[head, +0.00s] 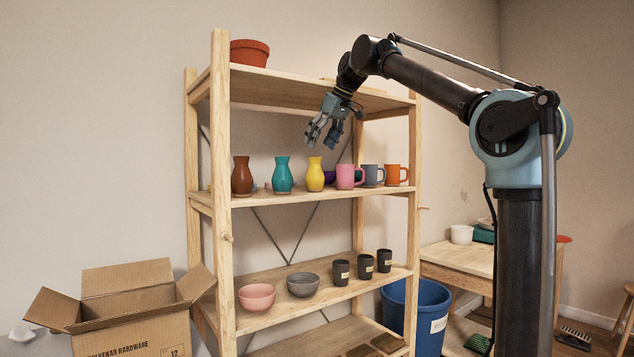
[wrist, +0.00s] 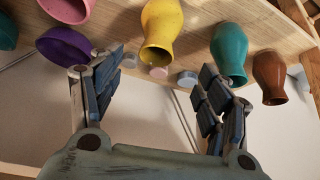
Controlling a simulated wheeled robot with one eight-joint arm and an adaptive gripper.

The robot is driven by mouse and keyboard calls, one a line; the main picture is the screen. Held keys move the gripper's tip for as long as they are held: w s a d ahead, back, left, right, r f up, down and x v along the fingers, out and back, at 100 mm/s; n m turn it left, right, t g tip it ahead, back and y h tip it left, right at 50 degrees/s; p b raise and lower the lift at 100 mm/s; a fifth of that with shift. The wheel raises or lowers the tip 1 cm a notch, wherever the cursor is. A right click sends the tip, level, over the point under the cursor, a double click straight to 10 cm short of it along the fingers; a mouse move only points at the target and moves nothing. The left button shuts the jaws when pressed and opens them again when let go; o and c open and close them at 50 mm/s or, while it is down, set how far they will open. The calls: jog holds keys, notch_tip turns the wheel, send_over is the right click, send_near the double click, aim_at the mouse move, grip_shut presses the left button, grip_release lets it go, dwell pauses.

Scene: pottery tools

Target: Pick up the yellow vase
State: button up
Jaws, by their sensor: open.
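The yellow vase (head: 315,174) stands upright on the middle shelf of the wooden rack, between a teal vase (head: 283,175) and a pink mug (head: 347,177). My gripper (head: 322,137) is open and empty, above and slightly in front of the yellow vase, with its fingers pointing down. In the wrist view, the image is turned over and the yellow vase (wrist: 162,30) shows at the top, beyond the gap between the spread fingers (wrist: 155,85). Nothing lies between the fingertips, and they are apart from the vase.
A brown vase (head: 242,177) stands left of the teal one. A purple bowl (wrist: 64,47) sits behind the mugs. A grey mug (head: 371,175) and an orange mug (head: 394,175) are to the right. The top shelf (head: 290,87) and rack posts frame the space.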

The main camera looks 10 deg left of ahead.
aim_at(310, 169)
jog(key=shift+w+d+x, duration=0.1)
jog(key=shift+d+x, duration=0.05)
jog(key=shift+x, duration=2.65)
jog(key=shift+w+d+x, duration=0.1)
jog(key=shift+d+x, duration=0.05)
jog(key=shift+x, duration=2.65)
jog(key=shift+f, duration=0.1)
jog(key=shift+c, duration=0.4)
jog(key=c, duration=1.3)
